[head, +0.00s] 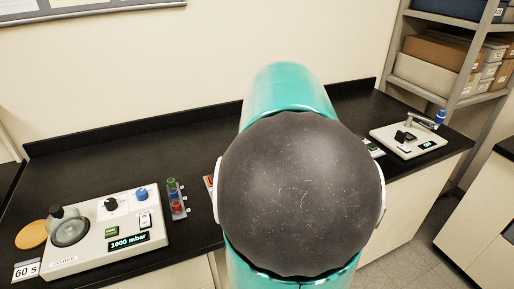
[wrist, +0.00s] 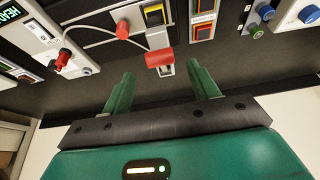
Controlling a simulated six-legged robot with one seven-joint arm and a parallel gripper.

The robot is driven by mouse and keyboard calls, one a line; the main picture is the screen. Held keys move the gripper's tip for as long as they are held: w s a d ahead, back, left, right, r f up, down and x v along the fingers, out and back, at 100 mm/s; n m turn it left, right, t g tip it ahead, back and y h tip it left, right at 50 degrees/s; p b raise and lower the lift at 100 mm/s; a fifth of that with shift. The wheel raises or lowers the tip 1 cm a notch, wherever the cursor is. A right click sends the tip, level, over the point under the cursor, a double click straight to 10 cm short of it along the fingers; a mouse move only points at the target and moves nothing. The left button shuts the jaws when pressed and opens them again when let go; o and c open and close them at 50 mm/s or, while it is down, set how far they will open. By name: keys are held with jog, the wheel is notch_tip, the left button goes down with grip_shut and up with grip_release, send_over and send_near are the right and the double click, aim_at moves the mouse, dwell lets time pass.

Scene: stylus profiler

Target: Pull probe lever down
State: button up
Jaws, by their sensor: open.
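My gripper (wrist: 160,70) is open, with two green fingers spread wide. The red handle appears in the gap between the fingertips, slightly beyond them. I see no contact with it. In the head view, my arm hides the middle of the bench, and my gripper and the red handle do not show there.
A white box (wrist: 35,40) with a red knob sits at left. In the head view, a coater (head: 105,235) and another instrument (head: 408,138) stand on the black bench (head: 100,165).

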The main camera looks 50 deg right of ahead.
jog(key=v, duration=0.7)
jog(key=shift+w+n, duration=0.2)
jog(key=shift+n, duration=0.1)
jog(key=c, duration=0.6)
jog(key=w+n, duration=0.1)
jog(key=w+n+g+y, duration=0.1)
jog(key=n, duration=0.1)
jog(key=shift+w+d+r, duration=0.15)
jog(key=shift+d+r, duration=0.05)
jog(key=shift+r, duration=0.2)
grip_shut()
jog(key=w+d+r+n+g+y, duration=0.25)
jog(key=w+r+n+g, duration=0.2)
jog(key=n, duration=0.95)
jog(key=f, duration=0.4)
jog(key=s+f, duration=0.1)
jog(key=f, duration=0.4)
jog(key=s+f, duration=0.1)
jog(key=f, duration=0.3)
jog(key=shift+f, duration=0.3)
